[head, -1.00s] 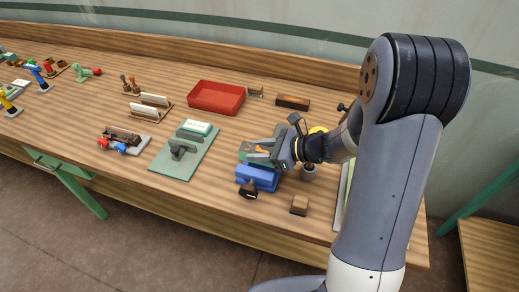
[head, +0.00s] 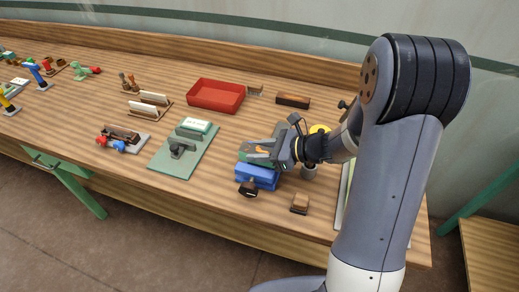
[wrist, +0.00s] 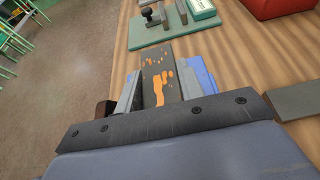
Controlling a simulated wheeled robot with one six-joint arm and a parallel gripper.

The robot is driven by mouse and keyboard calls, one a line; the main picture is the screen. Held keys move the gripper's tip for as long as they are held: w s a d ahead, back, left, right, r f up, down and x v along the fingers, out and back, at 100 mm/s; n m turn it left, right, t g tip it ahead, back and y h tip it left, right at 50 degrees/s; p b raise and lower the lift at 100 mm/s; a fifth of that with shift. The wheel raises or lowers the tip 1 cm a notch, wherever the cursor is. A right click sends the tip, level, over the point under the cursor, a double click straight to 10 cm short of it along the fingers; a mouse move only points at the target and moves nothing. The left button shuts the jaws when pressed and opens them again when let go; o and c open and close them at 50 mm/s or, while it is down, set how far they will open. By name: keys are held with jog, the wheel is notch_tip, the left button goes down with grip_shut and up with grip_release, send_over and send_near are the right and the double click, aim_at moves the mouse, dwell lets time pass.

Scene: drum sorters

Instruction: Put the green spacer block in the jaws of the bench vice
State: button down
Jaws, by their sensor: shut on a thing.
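The bench vice (head: 257,177) is blue and stands near the front edge of the bench. Its blue side also shows in the wrist view (wrist: 201,76). My gripper (head: 262,151) is directly over the vice, shut on the green spacer block (head: 247,158), of which a small green part shows at the fingertips.
A green plate with a small press (head: 183,152) lies to the left of the vice. A red tray (head: 215,96) stands behind. A small brown block (head: 299,203) is at the front right. A grey cup (head: 309,171) is close under my arm. Bare bench lies between the tray and the vice.

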jog(key=shift+f+b, duration=0.65)
jog(key=shift+f, duration=0.1)
jog(key=c, duration=0.9)
grip_release()
jog(key=shift+o, duration=0.2)
jog(key=shift+w+r, duration=0.1)
jog(key=shift+r, duration=0.4)
notch_tip(320, 180, up, 9)
jog(key=shift+r+p, duration=0.1)
jog(key=shift+p, duration=0.25)
jog(key=shift+f, duration=0.2)
notch_tip(320, 180, down, 10)
jog(key=shift+r+b, duration=0.15)
jog(key=shift+b, duration=0.15)
jog(key=shift+r+p, duration=0.35)
jog(key=shift+s, duration=0.2)
